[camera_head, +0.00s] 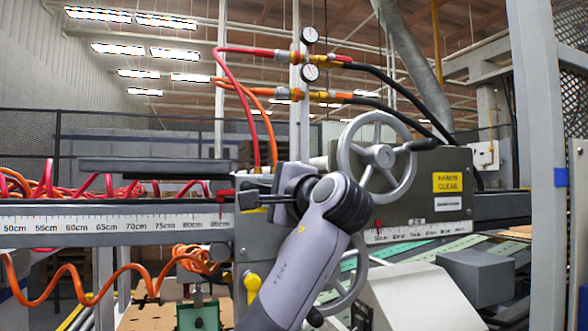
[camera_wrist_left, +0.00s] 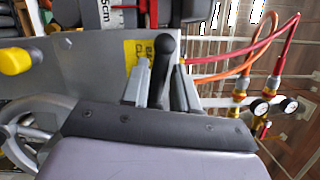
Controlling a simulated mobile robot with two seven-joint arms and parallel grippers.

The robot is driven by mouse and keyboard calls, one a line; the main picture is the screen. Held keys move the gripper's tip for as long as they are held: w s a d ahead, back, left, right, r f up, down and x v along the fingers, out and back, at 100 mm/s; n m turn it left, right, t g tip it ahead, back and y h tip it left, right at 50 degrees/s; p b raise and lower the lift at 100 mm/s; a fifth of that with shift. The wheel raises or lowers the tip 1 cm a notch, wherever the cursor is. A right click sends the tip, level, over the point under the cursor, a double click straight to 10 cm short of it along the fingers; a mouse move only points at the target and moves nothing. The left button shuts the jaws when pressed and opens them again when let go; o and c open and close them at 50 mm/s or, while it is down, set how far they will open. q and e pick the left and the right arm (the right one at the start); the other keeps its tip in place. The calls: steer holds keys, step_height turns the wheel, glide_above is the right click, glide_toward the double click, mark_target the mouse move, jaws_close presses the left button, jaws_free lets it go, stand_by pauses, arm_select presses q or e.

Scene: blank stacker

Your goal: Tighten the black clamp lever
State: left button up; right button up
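The black clamp lever (camera_wrist_left: 167,60) shows in the left wrist view as a dark handle with a rounded end, between the two grey fingers of my left gripper (camera_wrist_left: 163,75). The fingers are close together on both sides of the lever and look shut on it. In the head view the lever (camera_head: 247,200) points left, at the front of the grey carriage. My left gripper (camera_head: 262,203) is in front of the carriage there, and my wrist hides the lever's base. My right gripper is not in view.
A grey handwheel (camera_head: 378,155) stands right of my left wrist. A yellow knob (camera_head: 252,284) is below it. A ruler rail (camera_head: 120,224) runs left, with a red pointer (camera_head: 225,195) near the lever. Red and orange hoses (camera_head: 228,75) rise to gauges above.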

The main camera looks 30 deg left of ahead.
arm_select(q)
steer(key=shift+w+a, duration=0.15)
steer(key=shift+a, duration=0.2)
steer(key=w+d+r+m+t+h+p, duration=0.1)
steer(key=w+d+r+m+t, duration=0.15)
steer(key=m, duration=0.75)
steer(key=w+d+r+m+t+p, duration=0.1)
steer(key=m+t, duration=0.2)
steer(key=m, duration=0.7)
steer(key=b+v, duration=0.2)
steer(key=v, duration=0.6)
steer(key=shift+s+d+b, duration=0.2)
steer(key=shift+s+b, duration=0.05)
steer(key=shift+b, duration=0.05)
